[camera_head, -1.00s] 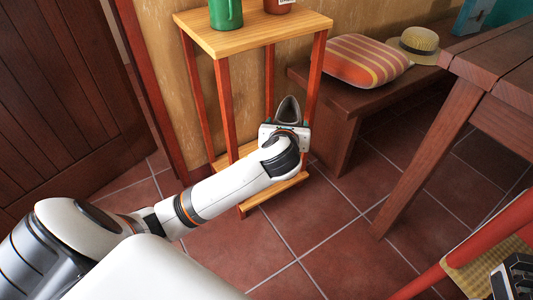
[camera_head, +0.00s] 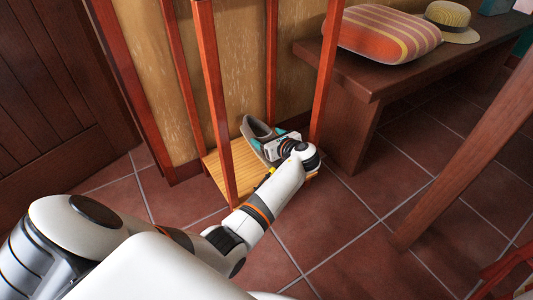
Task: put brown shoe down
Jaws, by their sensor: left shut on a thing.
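The brown shoe (camera_head: 257,131) looks greyish brown with a dark opening. It is at the low wooden shelf (camera_head: 222,163) of the red-legged stand, between the posts. The gripper and wrist hide part of the shoe. I cannot tell whether its sole touches the shelf. My right gripper is not in view.
Red posts (camera_head: 215,100) rise around the shelf, one close to my left forearm. A dark wooden bench (camera_head: 365,75) with a striped cushion (camera_head: 383,32) and a straw hat (camera_head: 450,20) stands to the right. Tiled floor (camera_head: 345,215) is clear in front.

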